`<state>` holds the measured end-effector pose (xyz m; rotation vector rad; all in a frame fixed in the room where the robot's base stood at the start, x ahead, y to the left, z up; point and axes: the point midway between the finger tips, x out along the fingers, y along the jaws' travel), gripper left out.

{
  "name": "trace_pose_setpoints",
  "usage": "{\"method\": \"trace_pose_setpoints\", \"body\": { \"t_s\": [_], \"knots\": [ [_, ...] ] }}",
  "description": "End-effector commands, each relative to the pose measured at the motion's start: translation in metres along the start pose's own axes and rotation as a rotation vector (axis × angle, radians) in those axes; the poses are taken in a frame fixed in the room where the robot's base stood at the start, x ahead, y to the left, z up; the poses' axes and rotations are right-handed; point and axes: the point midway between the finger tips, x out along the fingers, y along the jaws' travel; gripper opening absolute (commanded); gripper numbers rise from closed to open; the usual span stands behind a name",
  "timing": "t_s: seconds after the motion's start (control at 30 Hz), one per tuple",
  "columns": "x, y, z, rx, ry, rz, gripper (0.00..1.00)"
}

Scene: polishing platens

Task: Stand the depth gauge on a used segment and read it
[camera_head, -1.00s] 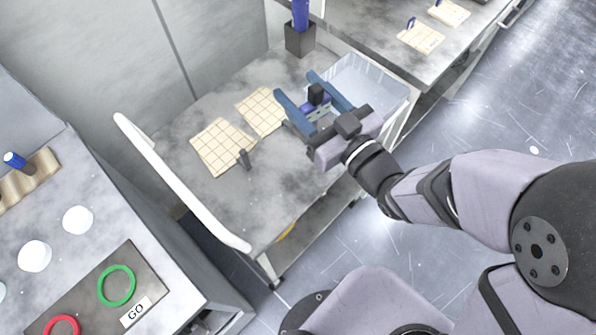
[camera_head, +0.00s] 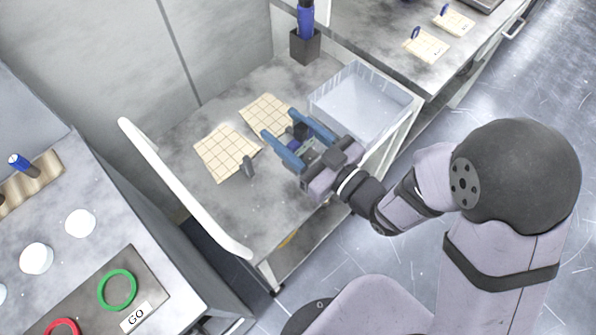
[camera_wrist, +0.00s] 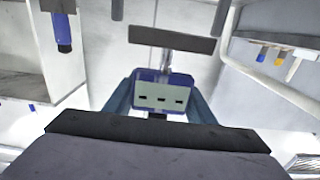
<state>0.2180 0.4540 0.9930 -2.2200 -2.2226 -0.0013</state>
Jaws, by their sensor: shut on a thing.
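My gripper (camera_head: 279,122) is shut on the depth gauge (camera_wrist: 155,83), held between its blue fingers above the cart top (camera_head: 205,118). In the wrist view the gauge has a blue body, a pale display with three dark dashes, a metal stem and a dark crossbar (camera_wrist: 172,38) beyond it. In the head view the gauge is mostly hidden by the gripper. Two cream gridded squares, the left one (camera_head: 228,153) and the right one (camera_head: 266,112), lie flat on the cart beside the gripper. Which segment is used, I cannot tell.
A small dark grey piece (camera_head: 248,167) stands by the left square. A clear bin (camera_head: 362,102) is right of the gripper. A dark holder (camera_head: 305,45) with a blue tool is at the back. A white rail (camera_head: 180,188) edges the cart. A GO panel (camera_head: 93,290) is lower left.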

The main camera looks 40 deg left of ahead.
Motion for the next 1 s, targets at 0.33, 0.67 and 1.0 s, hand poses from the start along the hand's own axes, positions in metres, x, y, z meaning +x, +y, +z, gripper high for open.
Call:
{"method": "trace_pose_setpoints", "body": {
  "t_s": [0.33,0.67,1.0],
  "knots": [
    [0.0,0.0,0.04,0.003,-0.003,0.0,0.22],
    [0.0,0.0,0.056,0.0,0.002,0.001,0.22],
    [0.0,0.0,0.079,0.002,-0.002,0.001,0.22]
  ]
}}
